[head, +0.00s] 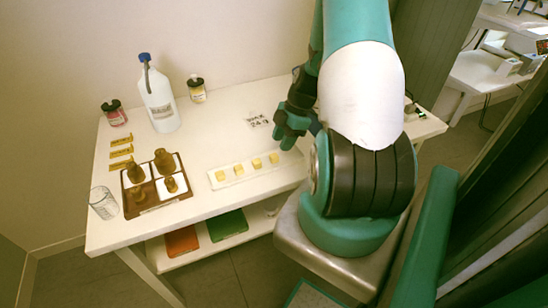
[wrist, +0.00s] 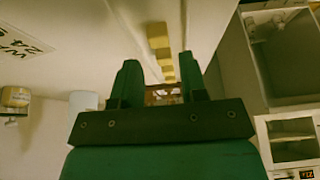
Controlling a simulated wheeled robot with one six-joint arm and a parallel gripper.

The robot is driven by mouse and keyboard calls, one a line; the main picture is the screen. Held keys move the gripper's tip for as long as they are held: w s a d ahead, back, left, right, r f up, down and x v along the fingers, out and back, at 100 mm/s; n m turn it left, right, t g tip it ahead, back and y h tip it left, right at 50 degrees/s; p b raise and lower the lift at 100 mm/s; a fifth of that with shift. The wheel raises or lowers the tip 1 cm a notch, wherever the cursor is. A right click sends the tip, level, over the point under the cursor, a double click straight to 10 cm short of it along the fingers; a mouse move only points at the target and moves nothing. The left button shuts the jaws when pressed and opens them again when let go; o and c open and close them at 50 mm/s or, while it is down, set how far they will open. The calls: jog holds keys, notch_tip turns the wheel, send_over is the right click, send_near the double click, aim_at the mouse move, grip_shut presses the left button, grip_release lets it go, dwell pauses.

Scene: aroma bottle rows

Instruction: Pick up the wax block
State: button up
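Several small yellow wax blocks (head: 238,169) sit in a row on a narrow white tray (head: 231,181) at the front middle of the table. The rightmost block (head: 273,158) is closest to my gripper (head: 284,138). The gripper is just behind and right of the row, over the table. In the wrist view, its two green fingers (wrist: 159,60) stand apart with nothing held between them. The row of yellow blocks (wrist: 157,29) shows beyond and between the fingertips. Contact with any block is not visible.
A brown tray (head: 149,206) with several brown bottles stands at left, beside a clear glass (head: 103,203). A white jug (head: 158,98) and two small jars (head: 114,113) stand behind. A printed label (head: 258,121) lies flat. Table around the white tray is clear.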

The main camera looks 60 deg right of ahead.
aim_at(275, 155)
jog(key=shift+p+x, duration=0.4)
jog(key=shift+x, duration=2.35)
jog(key=shift+w+r, duration=0.1)
jog(key=c, duration=0.7)
jog(key=shift+o, duration=0.2)
